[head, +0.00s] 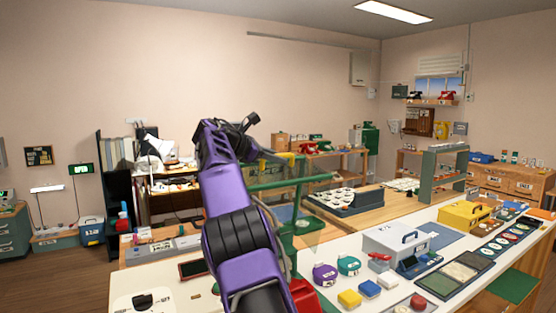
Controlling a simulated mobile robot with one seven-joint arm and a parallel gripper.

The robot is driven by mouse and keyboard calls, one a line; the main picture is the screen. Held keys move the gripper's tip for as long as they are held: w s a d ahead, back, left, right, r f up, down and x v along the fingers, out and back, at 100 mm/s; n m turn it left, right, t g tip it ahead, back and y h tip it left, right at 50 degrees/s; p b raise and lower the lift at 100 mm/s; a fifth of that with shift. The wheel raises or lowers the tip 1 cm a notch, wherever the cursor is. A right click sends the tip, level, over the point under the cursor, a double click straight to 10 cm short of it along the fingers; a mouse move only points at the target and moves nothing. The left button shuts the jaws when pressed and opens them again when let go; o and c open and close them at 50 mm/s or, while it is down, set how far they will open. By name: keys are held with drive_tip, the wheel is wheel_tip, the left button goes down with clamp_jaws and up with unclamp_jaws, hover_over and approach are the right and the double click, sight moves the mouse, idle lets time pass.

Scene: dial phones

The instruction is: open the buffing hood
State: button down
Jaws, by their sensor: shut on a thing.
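The buffing hood (302,190) appears as a green frame with clear panels on the workbench, in the middle of the head view. Its transparent front cover looks tilted up, with a grey-green top edge (285,157) beside my gripper. My gripper (268,155) is at the end of my purple arm, at the hood's upper left, and is shut on what looks like the hood's cover edge. The fingertips are small and partly hidden by my wrist. My arm hides the hood's left side and part of its base.
The white bench at right holds a grey toolbox (395,241), a yellow toolbox (463,215), a purple phone (325,274), a teal phone (348,265) and small blocks. Open floor shows at left.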

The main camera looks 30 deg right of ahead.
drive_tip(key=shift+w, duration=0.1)
idle(0.3)
drive_tip(key=c, duration=1.1)
unclamp_jaws()
drive_tip(key=v, duration=1.7)
drive_tip(key=shift+a, duration=0.25)
